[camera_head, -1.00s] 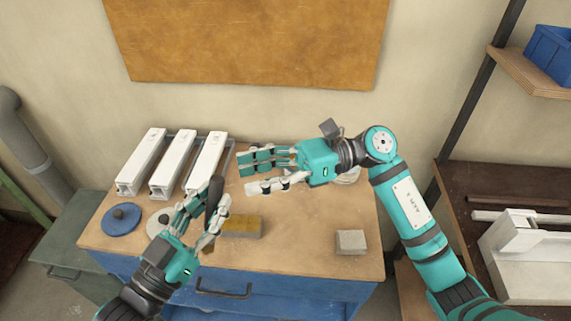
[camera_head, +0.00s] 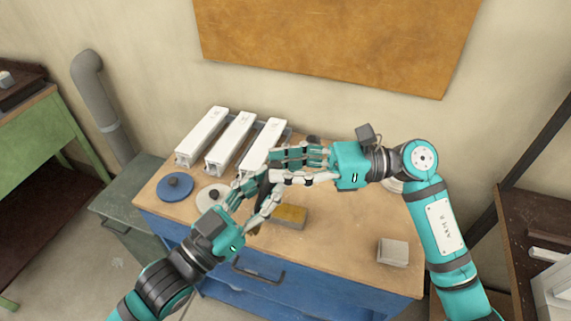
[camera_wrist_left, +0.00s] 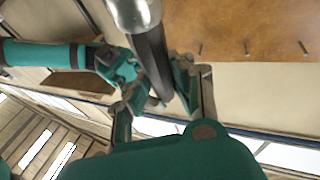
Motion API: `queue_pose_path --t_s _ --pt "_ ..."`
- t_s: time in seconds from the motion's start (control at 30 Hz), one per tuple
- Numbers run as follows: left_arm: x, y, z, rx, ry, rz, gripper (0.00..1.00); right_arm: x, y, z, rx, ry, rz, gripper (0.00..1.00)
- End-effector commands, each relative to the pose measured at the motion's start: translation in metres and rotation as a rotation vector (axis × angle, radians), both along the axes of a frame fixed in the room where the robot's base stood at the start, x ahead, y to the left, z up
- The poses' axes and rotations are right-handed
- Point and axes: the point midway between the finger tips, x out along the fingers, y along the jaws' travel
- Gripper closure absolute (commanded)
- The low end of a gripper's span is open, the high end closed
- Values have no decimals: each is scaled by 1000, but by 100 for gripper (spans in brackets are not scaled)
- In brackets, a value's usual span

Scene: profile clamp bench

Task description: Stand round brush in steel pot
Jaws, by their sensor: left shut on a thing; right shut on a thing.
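The round brush (camera_head: 263,187) shows as a dark, roughly upright shaft above the bench. My left gripper (camera_head: 254,194) is shut on it; in the left wrist view its grey shaft (camera_wrist_left: 152,55) runs between the fingers. My right gripper (camera_head: 276,167) reaches in from the right, with its fingers closed around the brush's upper part, which they hide. Both grippers hold the brush. A pale round rim (camera_head: 393,186), perhaps the steel pot, stands behind my right wrist, which covers most of it.
Three white profiles (camera_head: 202,137) lie at the bench's back left. A blue disc (camera_head: 172,190) and a white disc (camera_head: 208,203) lie in front. Bare wood (camera_head: 345,225) lies between the blocks.

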Motion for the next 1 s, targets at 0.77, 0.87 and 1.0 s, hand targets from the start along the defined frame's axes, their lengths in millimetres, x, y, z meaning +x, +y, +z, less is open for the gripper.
queue_pose_path --t_s 0.77,0.87,1.0 --pt "0 0 0 -1 -1 0 100 2 -10 -1 -1 2 -1 50" --pt "0 0 0 -1 -1 0 100 4 -24 -1 -4 3 -1 50" --pt "0 0 0 -1 -1 0 100 8 -51 -1 -4 1 -2 50"
